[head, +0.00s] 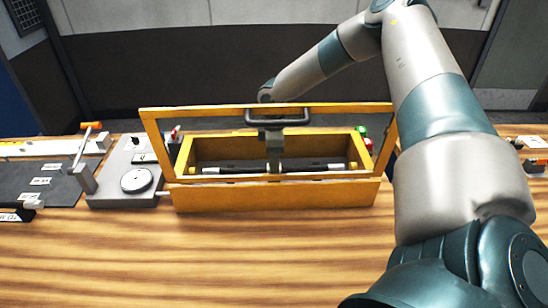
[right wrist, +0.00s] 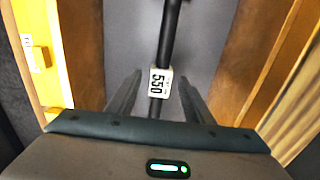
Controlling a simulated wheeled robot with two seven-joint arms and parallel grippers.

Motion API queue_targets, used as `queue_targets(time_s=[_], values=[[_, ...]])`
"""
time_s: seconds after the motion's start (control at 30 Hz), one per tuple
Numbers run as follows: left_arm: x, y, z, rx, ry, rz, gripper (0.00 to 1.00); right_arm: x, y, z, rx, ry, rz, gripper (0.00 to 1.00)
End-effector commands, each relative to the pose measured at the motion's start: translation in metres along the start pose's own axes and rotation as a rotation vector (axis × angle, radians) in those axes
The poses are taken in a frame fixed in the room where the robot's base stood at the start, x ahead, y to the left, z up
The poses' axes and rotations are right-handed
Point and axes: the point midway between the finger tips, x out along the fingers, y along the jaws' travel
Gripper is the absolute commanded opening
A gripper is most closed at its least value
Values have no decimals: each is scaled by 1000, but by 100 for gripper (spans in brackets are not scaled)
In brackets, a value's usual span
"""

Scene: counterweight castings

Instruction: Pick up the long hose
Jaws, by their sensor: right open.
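A long black hose (head: 240,169) with pale sections near its ends lies crosswise inside a yellow wooden box (head: 275,197). In the right wrist view the hose (right wrist: 169,35) runs up the picture and bears a white tag (right wrist: 160,82) reading 550. My right gripper (head: 273,165) reaches down into the box over the middle of the hose. In the right wrist view its two fingers (right wrist: 160,90) stand apart, one on each side of the hose and tag. The gripper hides part of the hose in the head view. My left gripper is not in view.
A yellow frame (head: 200,112) rises above the box around my right gripper. Left of the box stands a grey fixture (head: 120,198) with a round dial, beside a dark mat (head: 60,180) with labels. The striped wooden table (head: 200,255) is clear in front.

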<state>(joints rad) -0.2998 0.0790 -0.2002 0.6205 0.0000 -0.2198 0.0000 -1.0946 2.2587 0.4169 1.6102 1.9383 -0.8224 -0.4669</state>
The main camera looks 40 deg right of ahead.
Motion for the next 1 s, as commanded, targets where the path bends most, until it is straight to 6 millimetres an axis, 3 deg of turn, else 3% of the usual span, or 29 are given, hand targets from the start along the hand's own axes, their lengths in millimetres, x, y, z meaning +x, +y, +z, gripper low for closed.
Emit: queue_targets(time_s=[0.07, 0.23, 0.73, 1.0], values=[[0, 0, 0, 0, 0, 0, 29, 0, 0, 0, 0, 0, 0, 47], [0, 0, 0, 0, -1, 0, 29, 0, 0, 0, 0, 0, 0, 6], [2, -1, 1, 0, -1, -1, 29, -6, 1, -1, 0, 3, 1, 5], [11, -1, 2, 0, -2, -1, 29, -32, 1, -1, 0, 5, 4, 5]])
